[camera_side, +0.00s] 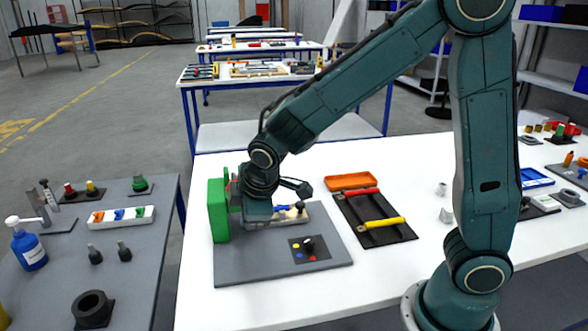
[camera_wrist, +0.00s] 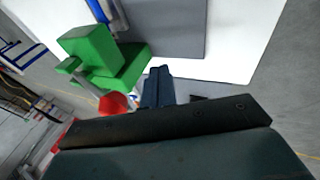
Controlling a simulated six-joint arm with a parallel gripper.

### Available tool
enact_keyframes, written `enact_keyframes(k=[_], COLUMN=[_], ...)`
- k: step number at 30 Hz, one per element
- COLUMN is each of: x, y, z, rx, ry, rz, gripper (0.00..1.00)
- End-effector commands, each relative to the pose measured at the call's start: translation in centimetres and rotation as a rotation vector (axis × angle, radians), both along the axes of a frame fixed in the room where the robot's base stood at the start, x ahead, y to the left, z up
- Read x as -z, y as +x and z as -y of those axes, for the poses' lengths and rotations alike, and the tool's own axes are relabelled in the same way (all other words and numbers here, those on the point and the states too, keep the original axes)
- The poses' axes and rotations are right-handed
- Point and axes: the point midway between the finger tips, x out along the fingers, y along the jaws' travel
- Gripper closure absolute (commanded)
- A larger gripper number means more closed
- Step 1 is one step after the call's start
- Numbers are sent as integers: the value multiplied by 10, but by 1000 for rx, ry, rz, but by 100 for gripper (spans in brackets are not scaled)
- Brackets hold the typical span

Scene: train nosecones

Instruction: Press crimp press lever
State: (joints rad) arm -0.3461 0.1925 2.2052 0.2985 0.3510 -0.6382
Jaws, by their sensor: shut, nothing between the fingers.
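The green crimp press (camera_side: 218,207) stands upright at the left end of the grey board. It also shows in the wrist view (camera_wrist: 97,52), at the upper left. A red knob (camera_wrist: 112,102), seemingly the end of the press lever, sits beside the green body, partly hidden by my gripper's dark housing. My gripper (camera_wrist: 158,72) is shut and empty. Its dark fingers are just right of the red knob, and I cannot tell whether they touch it. In the side view my gripper (camera_side: 236,207) is close against the right side of the press, and its fingertips are hard to make out.
The grey board (camera_side: 285,268) also bears a pale strip with small parts and a dark plate (camera_side: 309,249) with coloured dots. To its right lie an orange tray (camera_side: 351,181) and a black mat with red-handled and yellow-handled tools (camera_side: 380,223). The white table's front is clear.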

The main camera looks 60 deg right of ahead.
Motion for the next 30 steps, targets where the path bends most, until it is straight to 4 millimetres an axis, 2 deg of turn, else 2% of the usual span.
enact_keyframes(k=[12, 18, 30], x=[-47, -64, -73], y=[-37, -52, -59], z=[-22, -30, -33], rx=[-4, -3, 0], ry=[1, 2, 0], rz=[6, 5, 3], gripper=[100, 100, 100])
